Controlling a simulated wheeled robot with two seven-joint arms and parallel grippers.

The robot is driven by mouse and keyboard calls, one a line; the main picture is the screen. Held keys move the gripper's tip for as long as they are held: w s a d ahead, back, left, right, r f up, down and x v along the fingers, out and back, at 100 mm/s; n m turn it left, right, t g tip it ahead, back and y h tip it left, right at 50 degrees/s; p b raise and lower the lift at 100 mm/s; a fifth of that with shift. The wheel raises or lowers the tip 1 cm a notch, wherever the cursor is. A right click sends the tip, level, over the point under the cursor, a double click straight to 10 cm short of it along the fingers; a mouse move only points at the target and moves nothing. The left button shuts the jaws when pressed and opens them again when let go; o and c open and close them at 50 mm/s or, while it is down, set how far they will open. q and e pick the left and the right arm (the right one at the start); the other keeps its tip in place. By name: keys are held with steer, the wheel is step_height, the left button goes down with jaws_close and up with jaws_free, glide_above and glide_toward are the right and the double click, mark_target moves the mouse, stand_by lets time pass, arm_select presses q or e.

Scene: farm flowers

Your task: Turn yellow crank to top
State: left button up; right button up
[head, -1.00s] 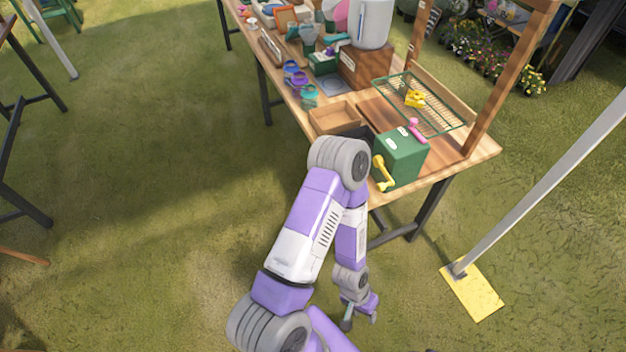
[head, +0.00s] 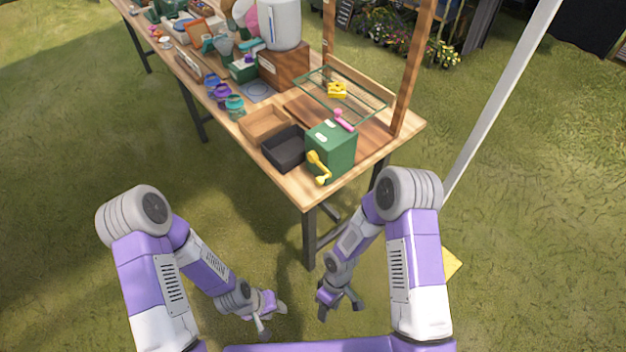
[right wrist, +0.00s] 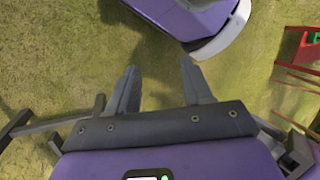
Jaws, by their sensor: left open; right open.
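The yellow crank (head: 319,167) is on the front side of a green box (head: 333,147) at the near corner of the wooden table. Its arm slopes down to the right, with the lower end near the tabletop. A pink handle (head: 344,120) sits on top of the box. My left gripper (head: 268,318) is open and empty, low over the grass and away from the table. My right gripper (head: 338,306) is open and empty, below and in front of the table. In the right wrist view its fingers (right wrist: 160,88) are apart with grass between them.
A black tray (head: 283,160) and a wooden tray (head: 263,116) lie left of the box. A green wire rack (head: 375,101) and a wooden post (head: 408,85) stand behind it. A pale pole (head: 500,100) rises at the right. Grass in front of the table is open.

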mark_target(317, 182)
steer(key=w+d+r+n+t+h, duration=0.1)
steer(key=w+r+n+t+h, duration=0.1)
steer(key=w+r+n+h, duration=0.35)
steer(key=w+d+r+n+t+h, duration=0.1)
steer(key=w+r+n+t+h, duration=0.1)
steer(key=w+n+h, duration=0.45)
steer(key=w+a+r+n+t+h, duration=0.2)
steer(key=w+a+r+t, duration=0.3)
steer(key=r, duration=0.4)
steer(key=w+a+r+n+t+h, duration=0.2)
steer(key=w+a+r+t+h, duration=0.25)
steer(key=r, duration=0.55)
steer(key=shift+y, duration=0.95)
steer(key=x, duration=0.5)
steer(key=w+x, duration=0.1)
steer(key=x, duration=0.1)
steer(key=shift+w, duration=0.15)
steer(key=shift+f, duration=0.1)
jaws_close()
